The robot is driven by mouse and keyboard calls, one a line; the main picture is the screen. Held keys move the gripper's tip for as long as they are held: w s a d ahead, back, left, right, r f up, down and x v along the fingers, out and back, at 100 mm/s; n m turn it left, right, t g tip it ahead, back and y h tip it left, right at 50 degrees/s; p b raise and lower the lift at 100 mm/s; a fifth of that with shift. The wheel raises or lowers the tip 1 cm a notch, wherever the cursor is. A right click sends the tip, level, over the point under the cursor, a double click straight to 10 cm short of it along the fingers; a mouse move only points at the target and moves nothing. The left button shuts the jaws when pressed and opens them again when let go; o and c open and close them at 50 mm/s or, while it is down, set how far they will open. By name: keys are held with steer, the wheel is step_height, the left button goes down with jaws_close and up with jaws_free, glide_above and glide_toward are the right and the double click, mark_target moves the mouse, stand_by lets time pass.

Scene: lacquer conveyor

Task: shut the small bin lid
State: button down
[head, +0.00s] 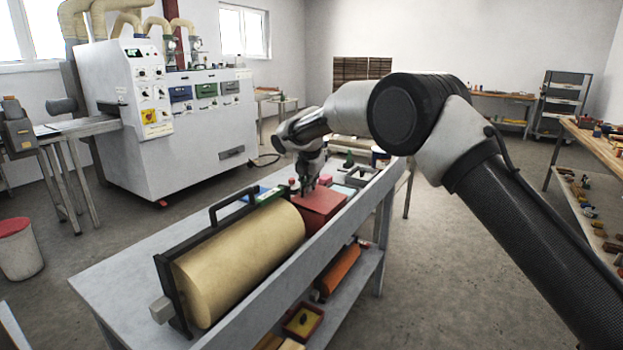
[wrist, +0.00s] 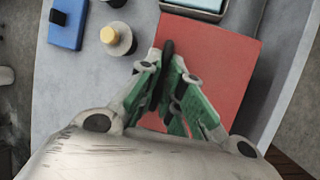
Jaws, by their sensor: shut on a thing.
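A small bin with a red lid (head: 322,207) sits on the grey bench; the flat red lid (wrist: 220,65) fills the middle of the wrist view. My gripper (head: 307,188) is over the lid's left part. In the wrist view its green fingers (wrist: 167,78) are shut on a slim black handle (wrist: 167,50) at the lid's left side. The fingers hide the lower part of the handle. I cannot tell whether the lid lies fully flat on the bin, as its edges are partly covered.
A large tan roll (head: 238,262) in a black frame lies on the bench in front of the bin. A blue block (wrist: 68,24) and a round piece with a yellow top (wrist: 113,36) are left of the lid. A pale tray (wrist: 195,5) is beyond it. A raised rail (head: 345,222) runs along the right.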

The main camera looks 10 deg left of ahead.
steer(key=shift+w+a+f, duration=0.2)
steer(key=shift+a, duration=0.35)
steer(key=shift+f, duration=0.15)
steer(key=shift+s+a+f, duration=0.1)
steer(key=shift+f, duration=0.05)
steer(key=c, duration=1.6)
jaws_free()
steer(key=shift+a+f, duration=0.2)
steer(key=shift+o, duration=0.2)
steer(key=shift+d, duration=0.2)
steer(key=v, duration=1.2)
